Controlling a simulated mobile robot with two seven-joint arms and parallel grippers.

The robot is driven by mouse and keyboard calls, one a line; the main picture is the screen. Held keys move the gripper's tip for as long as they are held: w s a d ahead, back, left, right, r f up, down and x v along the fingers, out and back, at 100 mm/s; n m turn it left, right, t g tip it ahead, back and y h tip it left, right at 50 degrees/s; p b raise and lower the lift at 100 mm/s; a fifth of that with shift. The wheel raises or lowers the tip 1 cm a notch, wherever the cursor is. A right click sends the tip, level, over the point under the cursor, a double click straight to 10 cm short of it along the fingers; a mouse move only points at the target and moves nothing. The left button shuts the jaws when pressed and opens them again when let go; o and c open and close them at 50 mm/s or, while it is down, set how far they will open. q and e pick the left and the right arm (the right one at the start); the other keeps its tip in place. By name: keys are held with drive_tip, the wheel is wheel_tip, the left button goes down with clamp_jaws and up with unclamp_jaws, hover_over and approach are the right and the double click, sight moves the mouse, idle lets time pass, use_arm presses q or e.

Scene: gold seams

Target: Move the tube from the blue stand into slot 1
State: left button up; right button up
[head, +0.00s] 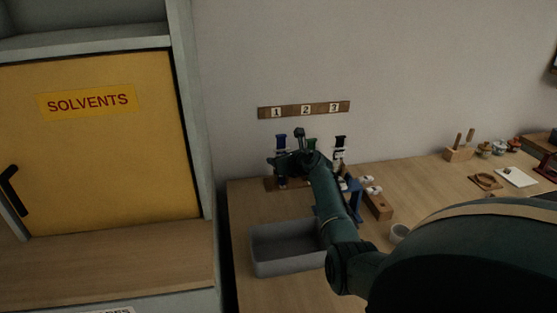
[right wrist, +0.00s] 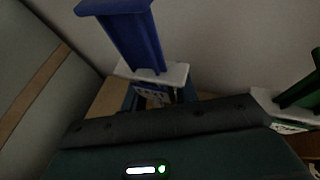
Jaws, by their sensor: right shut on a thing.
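The tube (head: 281,143) with a blue plunger-like top stands upright at the left of the wooden rack (head: 270,184), below the sign's number 1. In the right wrist view its blue top (right wrist: 135,38) and white collar show; its labelled body is partly hidden. My right gripper (head: 281,163) is shut on this tube below the collar. Whether the tube's lower end is seated in the slot is hidden. A green-topped tube (head: 311,144) and a black-topped tube (head: 340,142) stand to the right. A blue stand (head: 355,201) shows partly behind my right arm. My left gripper is out of view.
A number sign (head: 304,110) hangs on the wall above the rack. A grey bin (head: 285,265) sits in front of the rack. A wooden block (head: 379,208) with white pieces and a pale cup (head: 398,234) stand right of my arm. A yellow solvents cabinet (head: 100,155) is at left.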

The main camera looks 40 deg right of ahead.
drive_tip(key=shift+f, duration=0.5)
drive_tip(key=shift+f, duration=0.25)
idle(0.9)
drive_tip(key=o, duration=1)
drive_tip(key=shift+o, duration=0.2)
drive_tip(key=shift+f, duration=0.2)
drive_tip(key=shift+o, duration=0.6)
